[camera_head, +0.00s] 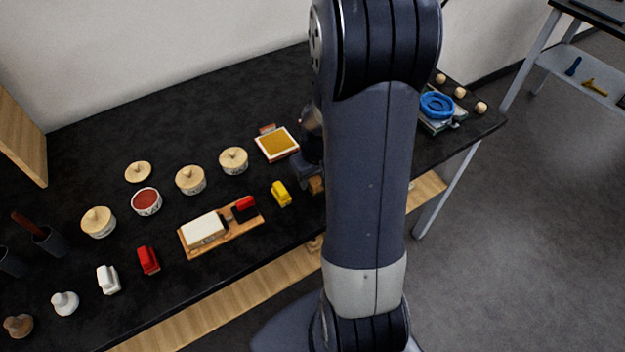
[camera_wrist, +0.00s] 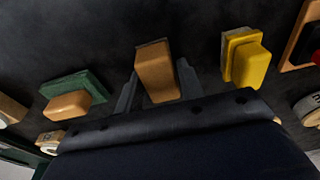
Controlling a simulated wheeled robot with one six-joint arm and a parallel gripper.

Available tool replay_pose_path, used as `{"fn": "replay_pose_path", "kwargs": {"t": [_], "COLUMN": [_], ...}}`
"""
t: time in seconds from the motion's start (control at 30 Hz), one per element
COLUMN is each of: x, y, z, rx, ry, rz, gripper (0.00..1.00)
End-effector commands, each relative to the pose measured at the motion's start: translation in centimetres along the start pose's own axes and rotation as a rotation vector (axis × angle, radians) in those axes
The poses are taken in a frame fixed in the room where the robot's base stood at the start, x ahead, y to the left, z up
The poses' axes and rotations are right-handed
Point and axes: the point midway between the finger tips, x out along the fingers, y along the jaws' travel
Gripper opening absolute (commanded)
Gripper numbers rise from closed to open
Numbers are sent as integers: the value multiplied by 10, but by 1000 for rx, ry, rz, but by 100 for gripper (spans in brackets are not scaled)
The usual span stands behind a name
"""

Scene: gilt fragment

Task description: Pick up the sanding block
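A tan-brown block with a thin grey layer at its far end, which looks like the sanding block (camera_wrist: 157,76), lies on the dark table in the wrist view. My gripper (camera_wrist: 158,69) has one grey finger on each side of it. The fingers look open around the block; whether either one touches it cannot be told. In the head view only a small brown part of the block (camera_head: 316,185) shows beside my arm, which hides the rest. My gripper (camera_head: 308,172) is mostly hidden there too.
A yellow block (camera_wrist: 245,60) and a green-based block with an orange-tan top (camera_wrist: 72,97) lie on either side. A wooden board (camera_head: 233,235) holds a cream block and a red-black piece. Lidded pots (camera_head: 190,180) and a gold-topped pad (camera_head: 277,145) stand farther back.

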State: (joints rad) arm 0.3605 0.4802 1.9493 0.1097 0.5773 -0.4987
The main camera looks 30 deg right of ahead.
Motion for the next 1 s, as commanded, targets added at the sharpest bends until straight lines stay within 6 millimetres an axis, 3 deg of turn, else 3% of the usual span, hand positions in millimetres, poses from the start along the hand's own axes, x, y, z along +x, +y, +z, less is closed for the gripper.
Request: {"fn": "replay_pose_path", "kwargs": {"t": [0.3, 0.63, 1.0], "x": [0, -5, -66], "y": [0, 0, 1], "z": [0, -2, -11], "rx": [0, 0, 0], "ry": [0, 3, 7], "rz": [0, 1, 3], "gripper": [10, 8, 8]}}
